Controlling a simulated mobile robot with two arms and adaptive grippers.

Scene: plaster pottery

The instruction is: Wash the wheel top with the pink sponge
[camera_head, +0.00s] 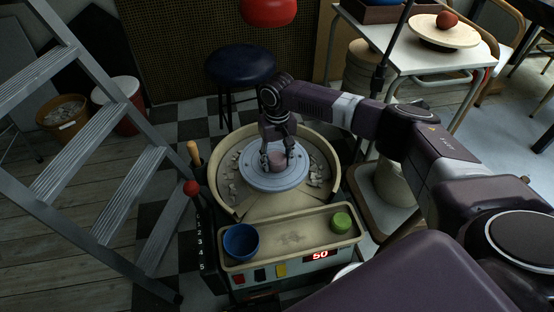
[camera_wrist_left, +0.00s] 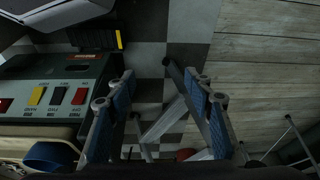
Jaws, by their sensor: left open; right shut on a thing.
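The pottery wheel's round blue-grey wheel top (camera_head: 252,178) sits inside a cream splash pan. My right gripper (camera_head: 278,155) reaches over it from the right, fingers pointing down, and is shut on the pink sponge (camera_head: 278,162). The sponge is small, partly hidden by the fingers, and appears to be at the surface of the wheel top; I cannot tell how firmly it touches. My left gripper (camera_wrist_left: 160,76) shows only in the left wrist view, open and empty beside the wheel's control panel.
The splash pan (camera_head: 325,150) holds pale scraps. A metal ladder (camera_head: 127,187) stands left. A dark blue stool (camera_head: 241,64) stands behind; a table with a turntable (camera_head: 440,42) is back right.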

